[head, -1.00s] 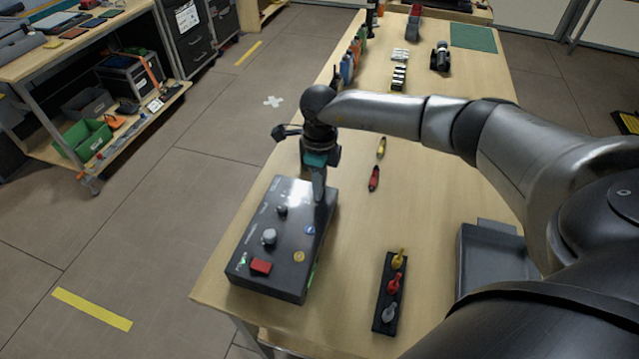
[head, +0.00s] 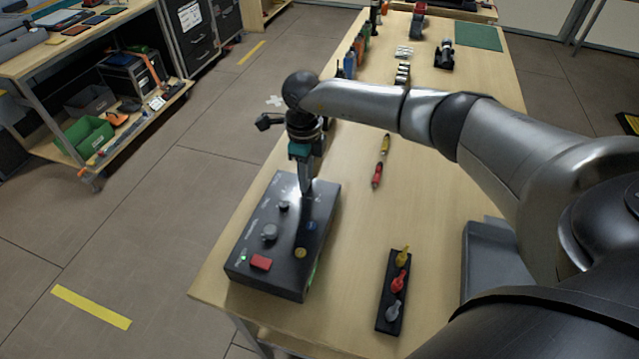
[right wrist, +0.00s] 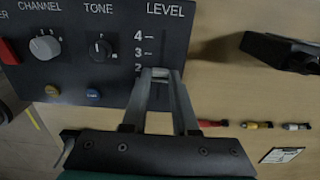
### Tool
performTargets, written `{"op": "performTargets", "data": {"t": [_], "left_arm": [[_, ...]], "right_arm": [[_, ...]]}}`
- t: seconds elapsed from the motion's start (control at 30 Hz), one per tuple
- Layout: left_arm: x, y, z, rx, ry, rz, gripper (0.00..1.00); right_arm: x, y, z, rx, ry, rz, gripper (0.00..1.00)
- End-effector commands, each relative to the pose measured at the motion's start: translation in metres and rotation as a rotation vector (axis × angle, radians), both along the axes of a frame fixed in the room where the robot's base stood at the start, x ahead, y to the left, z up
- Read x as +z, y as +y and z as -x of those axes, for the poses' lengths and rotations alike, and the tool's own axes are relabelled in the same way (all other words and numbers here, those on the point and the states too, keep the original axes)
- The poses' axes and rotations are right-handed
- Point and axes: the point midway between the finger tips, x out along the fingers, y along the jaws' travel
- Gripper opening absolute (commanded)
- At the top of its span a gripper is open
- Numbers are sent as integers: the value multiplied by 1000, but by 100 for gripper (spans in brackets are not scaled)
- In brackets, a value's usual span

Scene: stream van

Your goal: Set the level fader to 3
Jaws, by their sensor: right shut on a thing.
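The dark control box (head: 262,225) sits at the table's near left corner; its panel (right wrist: 75,75) also shows in the right wrist view. The LEVEL scale (right wrist: 138,52) there shows the marks 4, 3 and 2. My right gripper (head: 305,190) points down at the far end of the box. My left gripper is not in view.
The box also has a channel knob (right wrist: 45,47), a tone knob (right wrist: 100,49), a red button (head: 261,263), and yellow and blue buttons. A rack of coloured plugs (head: 393,290) and a grey tray (head: 485,255) are to the right. Red and yellow plugs lie beyond the box.

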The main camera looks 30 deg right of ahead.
Motion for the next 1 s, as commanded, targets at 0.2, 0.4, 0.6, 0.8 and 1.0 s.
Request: {"op": "performTargets", "data": {"t": [0.2, 0.4, 0.6, 0.8, 1.0], "left_arm": [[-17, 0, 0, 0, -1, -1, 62], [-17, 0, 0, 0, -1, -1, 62], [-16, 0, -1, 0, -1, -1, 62], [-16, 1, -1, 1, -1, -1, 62], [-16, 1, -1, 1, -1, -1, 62]], "right_arm": [[-1, 15, -18, 0, -4, 0, 0], [0, 16, -19, 1, -1, 0, 0], [0, 16, -19, 1, -1, 0, 32], [0, 16, -18, 1, -1, 0, 54], [0, 16, -18, 1, -1, 1, 57]]}}
